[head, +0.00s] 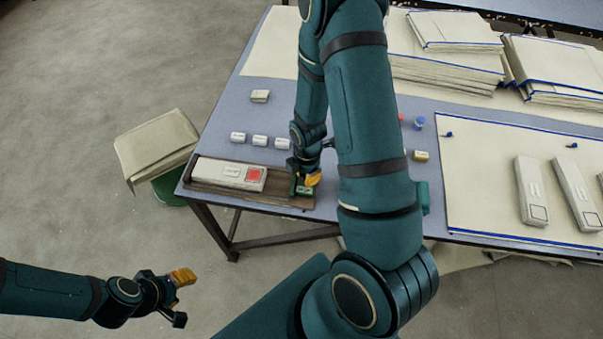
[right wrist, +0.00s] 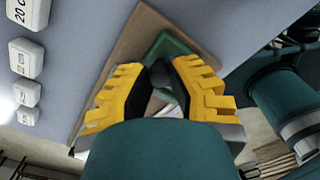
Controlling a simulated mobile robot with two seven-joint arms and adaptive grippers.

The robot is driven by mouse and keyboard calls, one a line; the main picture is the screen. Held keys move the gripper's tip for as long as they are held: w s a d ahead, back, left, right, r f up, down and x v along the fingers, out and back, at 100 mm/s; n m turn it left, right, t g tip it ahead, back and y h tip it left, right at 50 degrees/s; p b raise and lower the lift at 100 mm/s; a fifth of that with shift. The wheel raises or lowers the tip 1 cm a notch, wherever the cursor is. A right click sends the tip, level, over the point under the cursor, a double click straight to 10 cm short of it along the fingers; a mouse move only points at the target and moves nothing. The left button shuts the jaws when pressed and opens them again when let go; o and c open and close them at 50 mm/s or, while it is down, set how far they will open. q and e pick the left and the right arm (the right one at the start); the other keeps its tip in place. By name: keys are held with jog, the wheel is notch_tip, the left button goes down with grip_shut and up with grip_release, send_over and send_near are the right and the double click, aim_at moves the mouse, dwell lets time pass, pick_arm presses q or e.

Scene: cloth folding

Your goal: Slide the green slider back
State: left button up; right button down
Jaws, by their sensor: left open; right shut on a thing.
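The green slider (head: 304,190) sits at the right end of a brown wooden tray (head: 283,197) at the table's front left corner. My right gripper (head: 309,180) reaches down to it, and its yellow fingers are shut on it. In the right wrist view the green slider (right wrist: 172,46) shows just beyond and between the yellow fingertips (right wrist: 160,78); part of it is hidden by the fingers. My left gripper (head: 184,292) is open and empty, away from the table over the floor at the lower left.
A white block with a red square (head: 230,175) lies in the tray left of the slider. Several small white labelled blocks (head: 260,140) stand behind it. Folded cloth stacks (head: 445,65) and a flat cream cloth (head: 470,180) lie to the right. My right arm hides the table's middle.

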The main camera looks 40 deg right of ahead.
jog(key=c, duration=0.8)
grip_release()
jog(key=shift+s+d, duration=0.2)
jog(key=shift+w+r, duration=0.1)
jog(key=shift+r, duration=0.2)
notch_tip(320, 180, up, 11)
jog(key=shift+r, duration=0.2)
